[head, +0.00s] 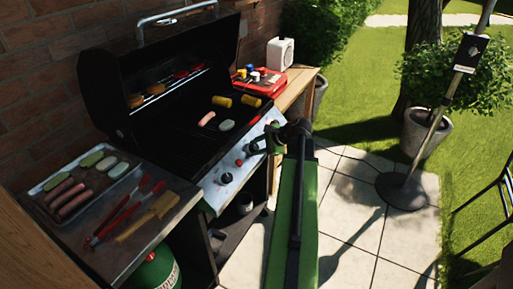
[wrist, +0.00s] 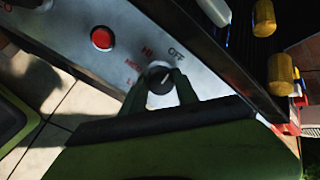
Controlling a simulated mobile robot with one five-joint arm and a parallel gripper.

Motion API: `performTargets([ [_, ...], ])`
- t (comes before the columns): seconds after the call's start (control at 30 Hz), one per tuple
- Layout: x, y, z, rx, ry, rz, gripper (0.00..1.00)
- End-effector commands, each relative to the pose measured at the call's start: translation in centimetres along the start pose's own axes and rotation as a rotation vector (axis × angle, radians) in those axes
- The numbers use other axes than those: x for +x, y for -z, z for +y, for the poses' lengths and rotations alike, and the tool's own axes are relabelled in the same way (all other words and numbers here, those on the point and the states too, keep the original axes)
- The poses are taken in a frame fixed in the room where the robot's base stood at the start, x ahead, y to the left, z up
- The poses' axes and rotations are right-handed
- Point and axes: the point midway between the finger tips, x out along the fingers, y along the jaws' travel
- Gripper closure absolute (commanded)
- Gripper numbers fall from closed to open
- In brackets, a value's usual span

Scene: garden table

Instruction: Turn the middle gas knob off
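The grill's sloped grey control panel (head: 212,192) runs along its front. In the wrist view, a round dark knob (wrist: 160,80) sits between the two fingertips of my gripper (wrist: 161,84). The labels HI, MED, LO and OFF are printed around it, and OFF is at its upper right. I cannot make out its pointer setting clearly. The fingers lie on either side of the knob, very close; whether they press on it is unclear. In the head view my gripper (head: 262,146) is at the right part of the panel and hides the knob there. Another knob (head: 226,178) shows further left.
A red button (wrist: 102,38) is on the panel beside the knob. The open grill holds corn (head: 222,101) and other food. A tray (head: 110,186) of food and red tongs (head: 128,213) lie on the left shelf.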

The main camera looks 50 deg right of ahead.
Motion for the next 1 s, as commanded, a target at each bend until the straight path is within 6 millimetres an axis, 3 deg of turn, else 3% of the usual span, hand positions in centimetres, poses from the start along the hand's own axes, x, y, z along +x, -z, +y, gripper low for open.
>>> performTargets([
  [0.03,0.0,0.0,0.1,-0.001,-0.003,0.001,0.59],
  [0.17,0.0,0.0,0.1,-0.001,-0.002,0.001,0.43],
  [0.53,-0.8,-0.1,-0.1,0.0,-0.001,0.001,0.43],
  [0.67,-3.6,-0.4,-0.4,0.001,0.0,0.001,0.43],
  [1.0,-13.2,-0.5,-0.5,0.002,0.0,0.002,0.43],
])
